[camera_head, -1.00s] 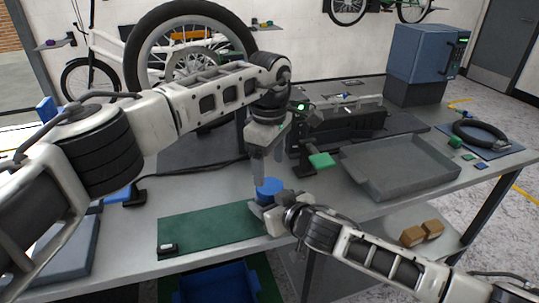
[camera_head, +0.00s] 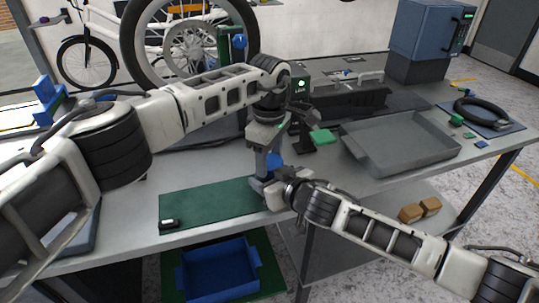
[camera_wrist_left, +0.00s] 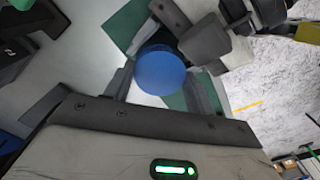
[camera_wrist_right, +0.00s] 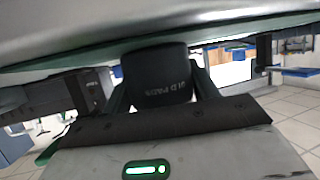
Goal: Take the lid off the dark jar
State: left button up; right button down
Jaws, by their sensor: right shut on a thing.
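The dark jar (camera_wrist_right: 160,78) shows in the right wrist view, with pale lettering on its side, standing at the green mat (camera_head: 208,205). My right gripper (camera_head: 279,190) is shut on the jar's body, one finger on each side. The round blue lid (camera_wrist_left: 160,70) is on top of the jar; in the head view the lid (camera_head: 274,160) is partly hidden by my left gripper (camera_head: 267,168). My left gripper is open above the lid, its fingers on either side of it with gaps showing in the left wrist view. The head view hides most of the jar.
A grey tray (camera_head: 400,146) and a green paddle-shaped piece (camera_head: 322,136) lie right of the grippers. A small black device (camera_head: 169,224) sits on the mat's front left corner. A blue bin (camera_head: 219,268) is below the bench. The mat's middle is clear.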

pick_arm(q)
jog(key=n, duration=0.3)
jog(key=o, duration=1.1)
jog(key=shift+r, duration=0.1)
notch_tip(320, 180, up, 4)
jog(key=shift+r, duration=0.2)
jog(key=shift+c, duration=0.5)
notch_tip(320, 180, up, 3)
jog(key=m, duration=0.2)
jog(key=shift+m, duration=0.4)
jog(key=shift+f, duration=3.8)
